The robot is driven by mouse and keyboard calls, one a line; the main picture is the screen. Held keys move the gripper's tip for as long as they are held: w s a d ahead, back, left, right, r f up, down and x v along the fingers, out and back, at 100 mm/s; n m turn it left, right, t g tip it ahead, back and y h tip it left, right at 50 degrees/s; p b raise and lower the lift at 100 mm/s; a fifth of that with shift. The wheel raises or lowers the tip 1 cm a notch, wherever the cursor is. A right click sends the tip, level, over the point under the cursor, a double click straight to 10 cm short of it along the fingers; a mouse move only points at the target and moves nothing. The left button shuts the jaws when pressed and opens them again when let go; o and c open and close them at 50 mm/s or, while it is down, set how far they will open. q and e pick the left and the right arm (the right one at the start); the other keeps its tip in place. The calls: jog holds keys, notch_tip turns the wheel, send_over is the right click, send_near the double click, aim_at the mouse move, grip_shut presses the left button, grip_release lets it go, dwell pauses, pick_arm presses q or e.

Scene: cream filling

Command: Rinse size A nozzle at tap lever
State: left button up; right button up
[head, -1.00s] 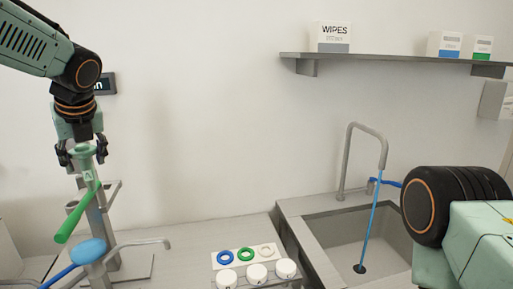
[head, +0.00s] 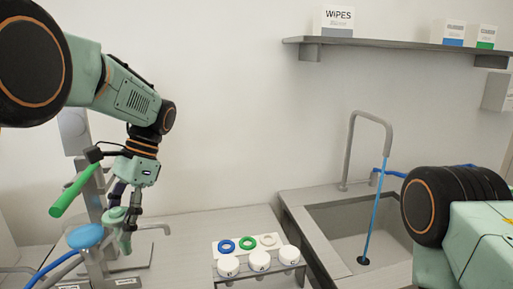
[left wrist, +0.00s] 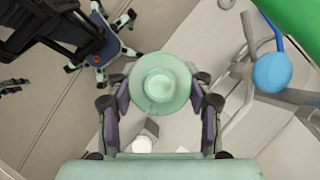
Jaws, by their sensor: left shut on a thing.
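My left gripper (head: 126,208) is shut on the pale green size A nozzle (head: 124,242), which hangs from the fingers beside the filling stand. In the left wrist view the nozzle's round flange (left wrist: 161,86) sits between the two fingers. The grey tap (head: 370,117) stands behind the sink, far to the right of the nozzle. A blue stream (head: 373,213) runs from its spout to the drain. The blue tap lever (head: 395,173) is partly hidden by my right arm. My right gripper is out of view.
The filling stand has a green handle (head: 75,190) and a blue knob (head: 86,237) close to my left gripper. A shelf (head: 400,43) hangs above.

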pick_arm(q)
jog(key=s+d+f+n+h+b, duration=0.1)
jog(key=s+d+f+n+b, duration=0.1)
jog(key=f, duration=0.8)
jog(key=s+d+f+n+h+b, duration=0.1)
jog(key=s+d+f+b, duration=0.3)
jog(key=f, duration=0.7)
jog(key=s+d+f+n+g+h+b, duration=0.1)
jog(key=s+f+n+b, duration=0.3)
jog(key=f+b, duration=0.5)
jog(key=shift+s+d+f+h, duration=0.3)
jog(key=shift+s+d+f, duration=0.6)
jog(key=shift+s, duration=0.2)
